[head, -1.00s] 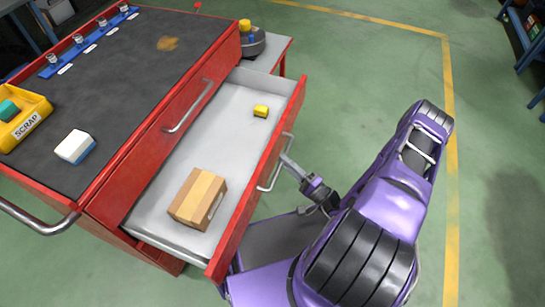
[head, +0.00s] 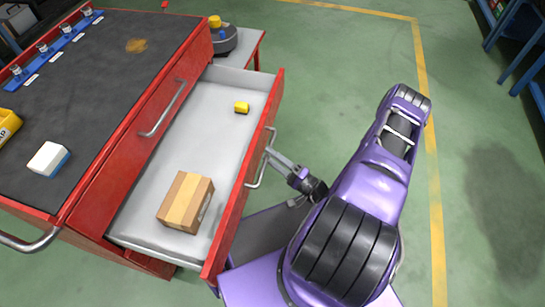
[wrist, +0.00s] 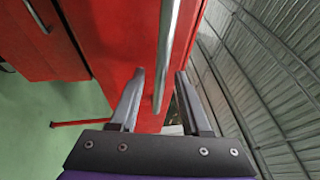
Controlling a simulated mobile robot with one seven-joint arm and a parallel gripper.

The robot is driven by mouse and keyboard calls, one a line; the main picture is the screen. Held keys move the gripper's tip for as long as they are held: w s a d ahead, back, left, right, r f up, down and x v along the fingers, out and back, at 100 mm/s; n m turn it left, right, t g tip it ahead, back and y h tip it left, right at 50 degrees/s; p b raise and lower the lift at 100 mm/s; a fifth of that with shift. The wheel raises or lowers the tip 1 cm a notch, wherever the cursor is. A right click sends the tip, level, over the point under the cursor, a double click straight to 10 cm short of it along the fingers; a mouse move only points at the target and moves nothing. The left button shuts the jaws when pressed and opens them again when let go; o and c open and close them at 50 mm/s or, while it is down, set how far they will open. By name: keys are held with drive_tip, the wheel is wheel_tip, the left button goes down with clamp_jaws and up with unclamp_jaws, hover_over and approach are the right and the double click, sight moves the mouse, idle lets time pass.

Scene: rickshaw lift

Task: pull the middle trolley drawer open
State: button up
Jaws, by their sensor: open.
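The red trolley (head: 90,100) stands at the left in the head view, with a drawer (head: 222,85) below the top one pulled well out to the right. The open drawer has a pale grey inside, a red front and a metal bar handle (head: 252,186). My gripper (head: 272,154) is at that handle. In the wrist view, the handle (wrist: 167,40) runs between the two open fingers of my gripper (wrist: 160,75), in front of the red drawer front (wrist: 115,30). I cannot tell whether a finger touches the bar.
A white-and-blue block (head: 48,159) lies on the dark trolley top. Green floor is free at the right; blue shelving (head: 510,35) stands far right.

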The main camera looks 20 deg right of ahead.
drive_tip(key=b+v, duration=0.1)
drive_tip(key=v, duration=1.6)
drive_tip(key=shift+s, duration=0.15)
drive_tip(key=shift+f+y, duration=0.15)
drive_tip(key=shift+y, duration=0.15)
